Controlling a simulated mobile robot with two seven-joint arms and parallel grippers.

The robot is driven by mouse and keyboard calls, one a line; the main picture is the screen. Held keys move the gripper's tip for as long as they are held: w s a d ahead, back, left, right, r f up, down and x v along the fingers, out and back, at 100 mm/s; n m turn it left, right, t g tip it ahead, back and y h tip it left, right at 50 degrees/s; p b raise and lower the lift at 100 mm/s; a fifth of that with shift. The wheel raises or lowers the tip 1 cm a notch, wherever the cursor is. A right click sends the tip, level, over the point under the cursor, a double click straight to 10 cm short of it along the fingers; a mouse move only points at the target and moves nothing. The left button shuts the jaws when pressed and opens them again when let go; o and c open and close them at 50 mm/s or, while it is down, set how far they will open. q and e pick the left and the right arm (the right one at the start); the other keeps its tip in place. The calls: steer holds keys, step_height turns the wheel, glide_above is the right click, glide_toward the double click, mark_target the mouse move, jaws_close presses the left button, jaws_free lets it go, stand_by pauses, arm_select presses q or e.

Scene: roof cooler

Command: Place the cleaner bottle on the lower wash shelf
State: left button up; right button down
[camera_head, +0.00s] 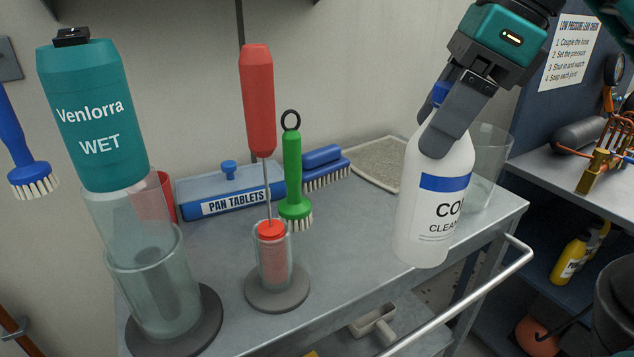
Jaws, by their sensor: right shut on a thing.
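The cleaner bottle (424,212) is white with a blue band, dark lettering and a blue cap. My right gripper (445,128) comes down from the top right and is shut on the bottle near its neck. The bottle hangs nearly upright, slightly tilted, in front of the right part of the wash table's top (345,255). I cannot tell whether its base touches the top. The lower wash shelf (412,318) shows partly beneath the top, with a pale tool (373,322) on it. Most of that shelf is hidden. My left gripper is not in view.
A metal rail (465,300) runs along the front right. A blue bench (560,180) stands right.

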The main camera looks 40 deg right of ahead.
steer(key=w+d+p, duration=0.2)
steer(key=w+p, duration=0.2)
steer(key=w, duration=1.5)
step_height(320, 180, down, 7)
steer(key=b, duration=0.2)
steer(key=shift+w+b, duration=0.25)
steer(key=shift+b, duration=0.05)
steer(key=shift+d, duration=0.1)
steer(key=shift+c, duration=0.8)
jaws_free()
steer(key=shift+f, duration=0.1)
